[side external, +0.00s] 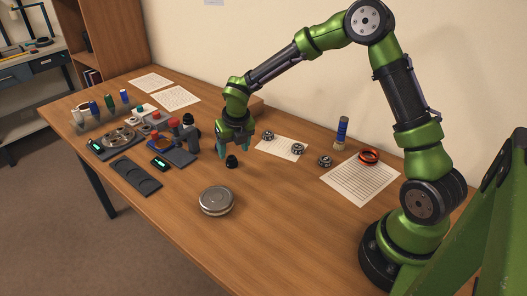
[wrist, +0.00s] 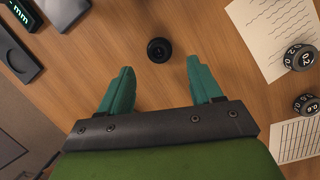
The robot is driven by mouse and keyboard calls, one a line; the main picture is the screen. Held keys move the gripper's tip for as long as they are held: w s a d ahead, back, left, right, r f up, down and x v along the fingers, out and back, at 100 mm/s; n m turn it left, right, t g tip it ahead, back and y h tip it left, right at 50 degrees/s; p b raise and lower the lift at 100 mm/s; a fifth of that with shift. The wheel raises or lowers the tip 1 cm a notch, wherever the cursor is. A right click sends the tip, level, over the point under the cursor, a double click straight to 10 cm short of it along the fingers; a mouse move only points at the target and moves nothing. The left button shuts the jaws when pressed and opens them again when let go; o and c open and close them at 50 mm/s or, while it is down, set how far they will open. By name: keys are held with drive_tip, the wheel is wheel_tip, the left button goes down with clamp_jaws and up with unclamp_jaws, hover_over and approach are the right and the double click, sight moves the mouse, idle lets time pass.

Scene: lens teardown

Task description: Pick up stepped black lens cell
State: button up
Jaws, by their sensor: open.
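The stepped black lens cell (wrist: 159,50) is a small round black piece with a ringed top, sitting on the bare wood table. In the side external view the black lens cell (side external: 232,161) shows as a small dark lump just below and beside my gripper (side external: 234,150). In the wrist view my gripper (wrist: 158,80) has its two teal fingers spread wide and nothing between them. The lens cell lies ahead of the fingertips, roughly centred between them and apart from both.
A round silver tin (side external: 216,201) stands nearer the front. A dark tray (side external: 136,175) and several tools and parts crowd the left. Knurled dials (wrist: 300,57) rest on or by paper sheets (wrist: 272,28) to the right. The wood around the lens cell is clear.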

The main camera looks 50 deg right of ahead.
sight(232, 158)
drive_tip(key=x, duration=0.5)
drive_tip(key=shift+w, duration=0.2)
drive_tip(key=shift+r, duration=0.1)
drive_tip(key=c, duration=1.1)
